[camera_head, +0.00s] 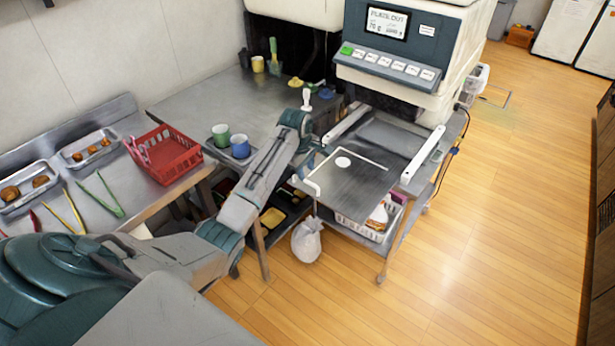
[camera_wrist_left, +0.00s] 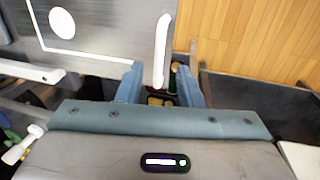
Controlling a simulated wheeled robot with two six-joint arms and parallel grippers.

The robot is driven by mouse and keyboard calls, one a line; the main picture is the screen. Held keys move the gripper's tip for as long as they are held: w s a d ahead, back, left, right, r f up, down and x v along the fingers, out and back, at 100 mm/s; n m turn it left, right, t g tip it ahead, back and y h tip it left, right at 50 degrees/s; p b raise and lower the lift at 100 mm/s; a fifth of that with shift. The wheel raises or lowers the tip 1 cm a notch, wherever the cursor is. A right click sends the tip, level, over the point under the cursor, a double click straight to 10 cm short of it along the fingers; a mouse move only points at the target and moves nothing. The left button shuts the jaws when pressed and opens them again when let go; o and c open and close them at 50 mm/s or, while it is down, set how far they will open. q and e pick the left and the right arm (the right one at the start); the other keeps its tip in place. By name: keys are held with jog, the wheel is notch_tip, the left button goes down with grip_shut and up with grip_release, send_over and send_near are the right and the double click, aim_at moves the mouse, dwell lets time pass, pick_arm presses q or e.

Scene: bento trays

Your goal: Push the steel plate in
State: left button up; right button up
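The steel plate (camera_head: 350,190) sticks out from the front of the machine (camera_head: 400,75), between two white rails. It has a white disc and a thin white outline; it also shows in the left wrist view (camera_wrist_left: 100,22). A white bar (camera_head: 306,186) lies along its near left edge. My left gripper (camera_head: 314,166) is at that edge. In the left wrist view its two blue fingers (camera_wrist_left: 160,88) are apart, and the white bar (camera_wrist_left: 162,50) reaches into the gap between them, with space on both sides. I cannot tell whether they touch. My right gripper is not in view.
The machine's screen (camera_head: 387,22) reads "PLATE OUT". A steel table (camera_head: 215,105) at left bears a green cup (camera_head: 221,135) and a blue cup (camera_head: 240,146). A red basket (camera_head: 165,155) stands farther left. The floor at right is clear.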

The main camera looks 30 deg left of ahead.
aim_at(308, 182)
pick_arm(q)
jog(key=f, duration=0.2)
jog(key=w+f, duration=0.1)
jog(key=f, duration=0.2)
jog(key=shift+r, duration=0.1)
grip_shut()
